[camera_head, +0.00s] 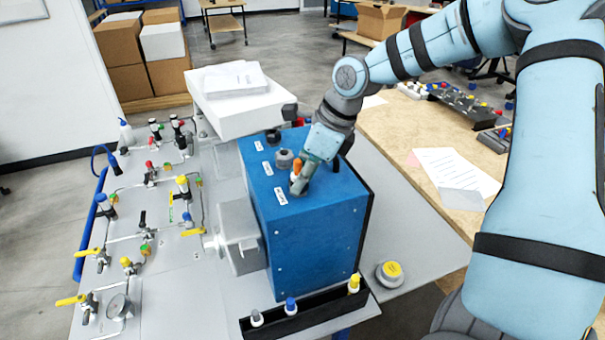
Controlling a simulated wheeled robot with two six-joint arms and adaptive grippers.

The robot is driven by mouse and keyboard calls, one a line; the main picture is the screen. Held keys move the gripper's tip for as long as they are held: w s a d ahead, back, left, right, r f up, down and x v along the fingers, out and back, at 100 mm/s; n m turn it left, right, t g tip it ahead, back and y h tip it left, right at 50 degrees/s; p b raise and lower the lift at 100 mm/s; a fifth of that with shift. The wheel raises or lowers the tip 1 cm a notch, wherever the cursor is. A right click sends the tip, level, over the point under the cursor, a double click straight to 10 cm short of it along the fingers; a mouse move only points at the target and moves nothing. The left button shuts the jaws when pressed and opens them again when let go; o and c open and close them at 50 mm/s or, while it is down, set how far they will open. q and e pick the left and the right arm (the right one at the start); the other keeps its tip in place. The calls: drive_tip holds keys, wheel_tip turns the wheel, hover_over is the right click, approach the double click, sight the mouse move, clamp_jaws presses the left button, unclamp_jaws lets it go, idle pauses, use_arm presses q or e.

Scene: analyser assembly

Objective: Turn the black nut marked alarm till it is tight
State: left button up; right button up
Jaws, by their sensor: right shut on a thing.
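The blue analyser box (317,240) stands on the grey bench, with three white labels on its top, too small to read. A dark nut (273,135) and a grey-black nut (284,158) sit beside the two farther labels. My right gripper (299,183) reaches down onto the top beside the nearest label (280,196). It is shut at the base of an upright orange-topped part (297,166). The fingers mostly hide the black nut there, so its seating cannot be seen. My left gripper is not in view.
A panel of valves and fittings (150,210) lies left of the box. A black rack (310,313) with capped bottles is in front. A yellow-topped round item (390,272) stands at right. A white box (240,105) stands behind. A wooden table (420,135) is at right.

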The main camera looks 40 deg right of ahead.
drive_tip(key=shift+f+m+b, duration=0.2)
drive_tip(key=shift+m+b, duration=0.1)
drive_tip(key=shift+b, duration=0.45)
drive_tip(key=m+h+b, duration=0.1)
drive_tip(key=m+b, duration=0.1)
drive_tip(key=b, duration=0.2)
drive_tip(key=shift+a+f+t, duration=0.1)
drive_tip(key=shift+f+t, duration=0.05)
drive_tip(key=shift+t, duration=0.15)
drive_tip(key=shift+m+b, duration=0.5)
drive_tip(key=shift+b, duration=0.05)
drive_tip(key=shift+a+r+m, duration=0.1)
drive_tip(key=shift+r+m, duration=0.15)
drive_tip(key=shift+m, duration=0.05)
drive_tip(key=shift+s+r+m+h, duration=0.1)
drive_tip(key=shift+r+m+h, duration=0.05)
drive_tip(key=shift+m+h, duration=0.15)
drive_tip(key=shift+r+m+p, duration=0.1)
drive_tip(key=shift+m+p, duration=0.3)
drive_tip(key=shift+p, duration=0.45)
drive_tip(key=shift+m+h+p, duration=0.3)
drive_tip(key=shift+p, duration=0.05)
drive_tip(key=o, duration=1.2)
drive_tip(key=shift+w+f, duration=0.2)
drive_tip(key=shift+c, duration=0.2)
